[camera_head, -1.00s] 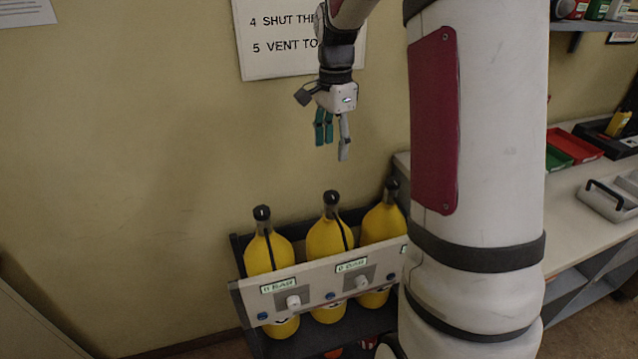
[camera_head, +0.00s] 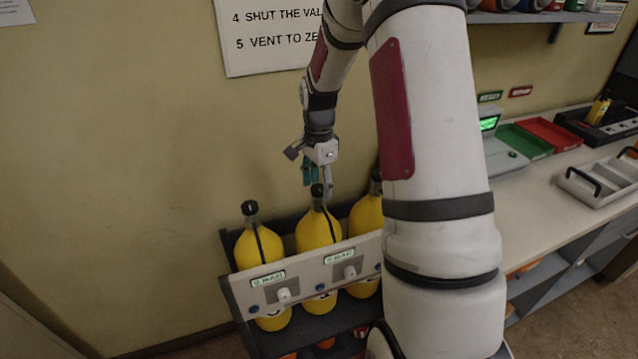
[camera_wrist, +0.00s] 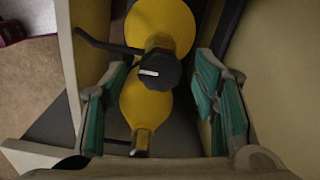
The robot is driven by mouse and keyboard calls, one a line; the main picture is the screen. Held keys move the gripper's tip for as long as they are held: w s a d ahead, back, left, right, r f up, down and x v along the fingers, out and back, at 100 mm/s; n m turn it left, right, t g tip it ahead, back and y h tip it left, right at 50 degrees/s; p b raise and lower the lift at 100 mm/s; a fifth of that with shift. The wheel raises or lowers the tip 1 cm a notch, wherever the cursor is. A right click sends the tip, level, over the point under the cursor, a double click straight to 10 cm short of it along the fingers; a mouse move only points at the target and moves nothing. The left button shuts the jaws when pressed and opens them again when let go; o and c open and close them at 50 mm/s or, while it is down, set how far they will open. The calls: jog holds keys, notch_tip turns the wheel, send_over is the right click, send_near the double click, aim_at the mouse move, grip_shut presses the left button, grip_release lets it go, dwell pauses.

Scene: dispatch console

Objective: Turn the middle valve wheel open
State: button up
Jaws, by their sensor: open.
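Three yellow cylinders with dark valve wheels on top stand in a dark rack. The middle valve wheel (camera_head: 317,190) tops the middle cylinder (camera_head: 318,228). My gripper (camera_head: 317,184) is open just above and around the height of that wheel, fingers pointing down. In the wrist view a dark faceted valve wheel (camera_wrist: 158,70) with a white mark lies between the two green-padded fingers of my gripper (camera_wrist: 163,108), with gaps on both sides. Whether either finger touches it cannot be told.
The left valve wheel (camera_head: 250,207) and right valve wheel (camera_head: 376,175) stand either side. A pale panel (camera_head: 312,270) with gauges and knobs crosses the rack front. The wall is behind; a bench (camera_head: 545,190) with trays is at right.

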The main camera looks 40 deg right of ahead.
jog(key=shift+c, duration=0.5)
jog(key=c, duration=1.1)
jog(key=shift+o, duration=0.2)
jog(key=shift+n, duration=0.3)
jog(key=n, duration=0.4)
jog(key=shift+p, duration=0.3)
jog(key=n+p, duration=0.1)
jog(key=n, duration=0.4)
jog(key=shift+n, duration=0.4)
jog(key=n+p, duration=0.1)
jog(key=n, duration=0.3)
jog(key=n+p, duration=0.1)
jog(key=n, duration=0.4)
jog(key=shift+n, duration=0.4)
